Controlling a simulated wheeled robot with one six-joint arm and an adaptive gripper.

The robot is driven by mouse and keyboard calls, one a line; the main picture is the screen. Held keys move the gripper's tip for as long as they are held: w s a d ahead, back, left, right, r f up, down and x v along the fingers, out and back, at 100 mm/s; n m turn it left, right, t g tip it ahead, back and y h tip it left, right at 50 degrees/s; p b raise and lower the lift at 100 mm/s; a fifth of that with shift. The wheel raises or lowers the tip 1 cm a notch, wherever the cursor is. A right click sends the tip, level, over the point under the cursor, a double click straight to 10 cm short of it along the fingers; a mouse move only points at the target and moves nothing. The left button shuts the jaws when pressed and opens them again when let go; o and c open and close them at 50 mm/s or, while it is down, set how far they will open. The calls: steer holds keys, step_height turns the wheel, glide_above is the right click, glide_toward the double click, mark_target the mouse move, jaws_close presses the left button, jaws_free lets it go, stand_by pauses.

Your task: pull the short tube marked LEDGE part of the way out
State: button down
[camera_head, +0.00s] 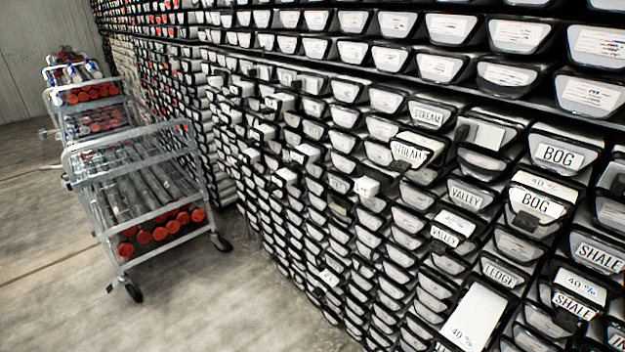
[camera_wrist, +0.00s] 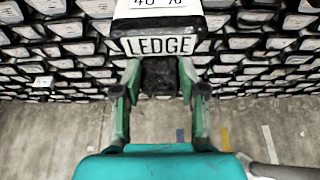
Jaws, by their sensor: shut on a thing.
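The short tube marked LEDGE (camera_wrist: 160,46) shows in the wrist view at the top middle, its black-framed label facing me and its white top marked "40 %". My gripper (camera_wrist: 159,70) has its two green fingers on either side of the dark block just under that label, shut on it. In the head view a white tube top marked "40 %" (camera_head: 472,318) sticks out of the rack below a LEDGE label (camera_head: 500,272). Its front end is cut off by the bottom edge there, and my gripper is out of that view.
Similar tubes marked BOG (camera_head: 530,203), SHALE (camera_head: 574,306), VALLEY (camera_head: 445,236) and STREAM (camera_head: 408,153) also stick out of the wall of trays. Metal carts (camera_head: 135,190) with red-capped tubes stand at the left. Concrete floor (camera_head: 240,300) between is clear.

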steer(key=shift+s+a, duration=0.2)
